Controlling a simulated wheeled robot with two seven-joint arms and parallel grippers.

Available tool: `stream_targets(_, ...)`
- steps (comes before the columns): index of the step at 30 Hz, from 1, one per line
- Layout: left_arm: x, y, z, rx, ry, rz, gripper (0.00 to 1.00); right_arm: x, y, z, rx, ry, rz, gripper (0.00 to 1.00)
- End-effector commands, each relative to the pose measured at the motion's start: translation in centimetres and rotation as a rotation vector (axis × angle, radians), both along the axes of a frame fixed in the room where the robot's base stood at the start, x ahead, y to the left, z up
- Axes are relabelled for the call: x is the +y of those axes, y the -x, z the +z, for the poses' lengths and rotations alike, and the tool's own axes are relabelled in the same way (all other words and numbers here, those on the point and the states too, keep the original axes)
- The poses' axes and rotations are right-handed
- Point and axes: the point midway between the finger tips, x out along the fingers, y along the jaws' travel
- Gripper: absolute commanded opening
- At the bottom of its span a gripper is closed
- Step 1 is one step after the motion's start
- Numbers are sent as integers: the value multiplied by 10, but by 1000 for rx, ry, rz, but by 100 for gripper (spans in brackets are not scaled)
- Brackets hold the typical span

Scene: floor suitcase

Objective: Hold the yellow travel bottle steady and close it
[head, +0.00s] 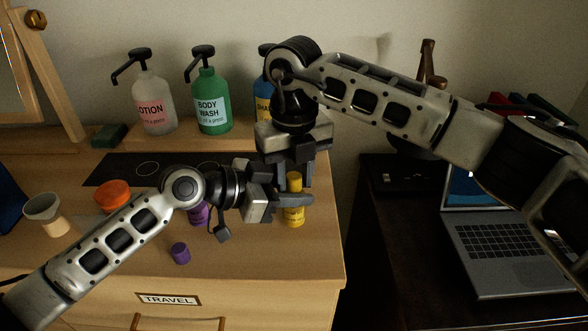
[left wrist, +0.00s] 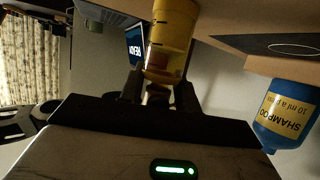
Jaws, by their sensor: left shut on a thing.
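The yellow travel bottle (head: 293,218) stands near the right edge of the wooden dresser top. My left gripper (head: 292,200) reaches in from the left and is shut on the bottle's body. In the left wrist view the bottle (left wrist: 171,40) shows between the left fingertips (left wrist: 162,88). The yellow cap (head: 294,181) is at the top of the bottle, and whether it is seated is hidden. My right gripper (head: 295,176) points down from above with a finger on each side of the cap. I cannot tell whether these fingers touch it.
Lotion (head: 154,100), body wash (head: 211,100) and shampoo (head: 264,88) pump bottles stand behind. A purple bottle (head: 199,215), partly behind my left arm, and a purple cap (head: 180,253) are left of the yellow bottle. An orange bowl-like thing (head: 112,194) is farther left. A laptop (head: 500,240) is right.

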Motion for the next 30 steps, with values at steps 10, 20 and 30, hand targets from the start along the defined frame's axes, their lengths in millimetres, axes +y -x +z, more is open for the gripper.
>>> stream_targets(10,1,0,-2,3,-4,0,0,0,0,0,-1,0,-2,0)
stream_targets(20,1,0,-2,3,-4,0,0,0,0,0,-1,1,-296,0)
stream_targets(30,1,0,-2,3,-4,0,0,0,0,0,-1,1,-299,45)
